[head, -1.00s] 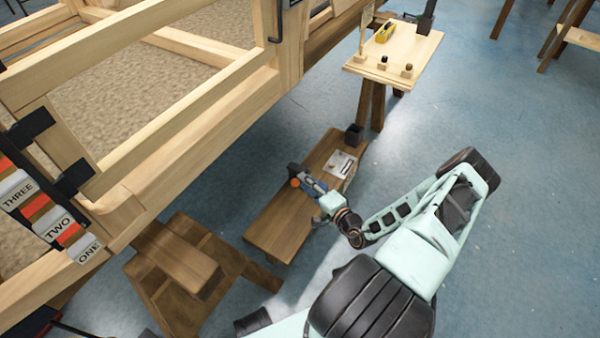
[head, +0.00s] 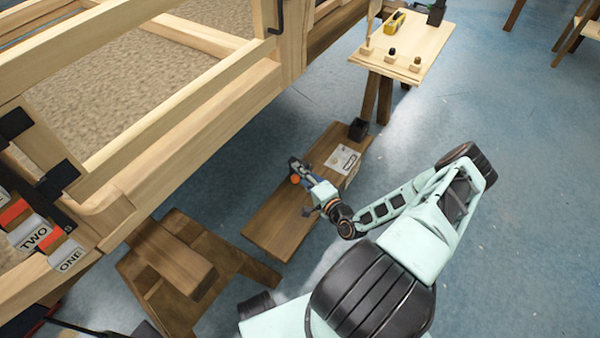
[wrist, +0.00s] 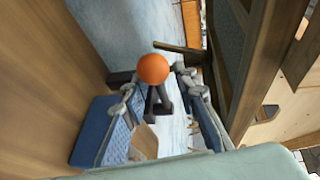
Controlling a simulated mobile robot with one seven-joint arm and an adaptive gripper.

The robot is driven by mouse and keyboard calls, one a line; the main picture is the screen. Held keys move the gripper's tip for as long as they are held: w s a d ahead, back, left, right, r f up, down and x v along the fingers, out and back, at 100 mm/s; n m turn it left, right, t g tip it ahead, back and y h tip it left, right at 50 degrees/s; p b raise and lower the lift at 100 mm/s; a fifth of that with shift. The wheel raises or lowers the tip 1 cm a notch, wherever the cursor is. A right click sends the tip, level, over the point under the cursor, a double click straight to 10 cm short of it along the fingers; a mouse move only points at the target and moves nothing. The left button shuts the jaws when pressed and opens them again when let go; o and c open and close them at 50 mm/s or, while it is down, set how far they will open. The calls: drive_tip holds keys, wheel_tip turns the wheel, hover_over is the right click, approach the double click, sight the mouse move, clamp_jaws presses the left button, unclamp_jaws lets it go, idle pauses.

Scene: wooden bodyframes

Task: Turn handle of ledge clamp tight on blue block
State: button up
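The ledge clamp (head: 296,164) is a small dark shape at the left edge of the low wooden bench, with an orange ball (head: 295,180) beside it. In the wrist view the orange ball (wrist: 153,68) tops dark bars (wrist: 158,103), seemingly the clamp's handle. My gripper (head: 305,178) is low over the bench, close to the clamp. In the wrist view my gripper's fingers (wrist: 155,83) are spread on either side of the ball and bars, with no clear contact.
The low bench (head: 270,232) carries a white sheet (head: 343,158) and a dark cup (head: 358,129). A stepped wooden stool (head: 185,268) stands left of it. A large timber frame (head: 190,130) fills the upper left. A small table (head: 430,45) stands behind. The blue floor at right is open.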

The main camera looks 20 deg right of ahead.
drive_tip(key=c, duration=0.7)
clamp_jaws()
drive_tip(key=shift+a, duration=0.1)
